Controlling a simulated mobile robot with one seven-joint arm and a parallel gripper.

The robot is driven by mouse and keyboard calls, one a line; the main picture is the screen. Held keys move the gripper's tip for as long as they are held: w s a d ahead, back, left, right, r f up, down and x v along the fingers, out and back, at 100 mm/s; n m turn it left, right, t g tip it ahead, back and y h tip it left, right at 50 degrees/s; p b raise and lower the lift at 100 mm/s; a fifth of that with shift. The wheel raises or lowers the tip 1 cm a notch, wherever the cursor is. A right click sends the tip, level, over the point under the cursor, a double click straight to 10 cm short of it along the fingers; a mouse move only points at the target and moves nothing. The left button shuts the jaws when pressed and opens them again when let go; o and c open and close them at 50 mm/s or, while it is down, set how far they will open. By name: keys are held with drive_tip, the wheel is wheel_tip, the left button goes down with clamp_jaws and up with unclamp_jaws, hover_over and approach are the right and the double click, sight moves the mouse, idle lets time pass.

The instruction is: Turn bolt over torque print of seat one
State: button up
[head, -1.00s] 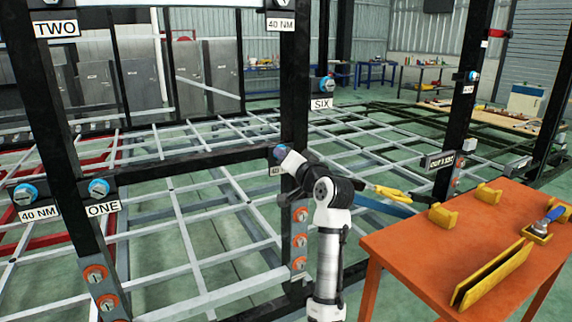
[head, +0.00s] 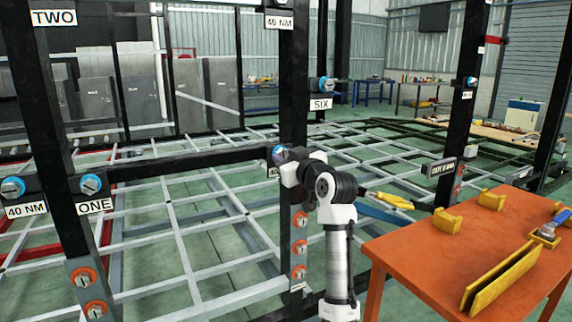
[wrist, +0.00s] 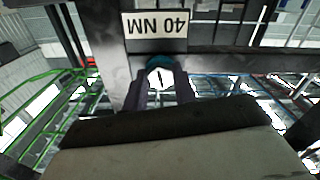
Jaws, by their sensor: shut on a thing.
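My gripper (wrist: 160,92) is shut on a bolt (wrist: 160,76) with a pale head, a dark mark on it and a blue-green collar. A "40 NM" print (wrist: 156,24) appears upside down beside the bolt in the wrist view. In the head view, the held bolt (head: 279,152) is on the middle black post, and my wrist hides part of the print below it. The "ONE" sign (head: 95,205) is on the left post, below a separate blue-collared bolt (head: 90,184). Another "40 NM" print (head: 26,211) is left of it.
An orange table (head: 430,245) with yellow holders (head: 491,199) stands close on the right. A black crossbar (head: 190,160) joins the left and middle posts. Orange-collared bolts (head: 299,246) line the middle post lower down. The grey floor lattice spreads behind.

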drive_tip(key=n+b, duration=0.1)
drive_tip(key=n, duration=0.2)
drive_tip(key=shift+w+f+n, duration=0.1)
drive_tip(key=shift+n, duration=0.2)
drive_tip(key=shift+d+n+b, duration=0.15)
drive_tip(key=shift+n+b, duration=0.7)
drive_tip(key=shift+n, duration=0.95)
drive_tip(key=o, duration=1)
drive_tip(key=shift+w, duration=0.1)
drive_tip(key=b+v, duration=0.2)
drive_tip(key=v, duration=1.2)
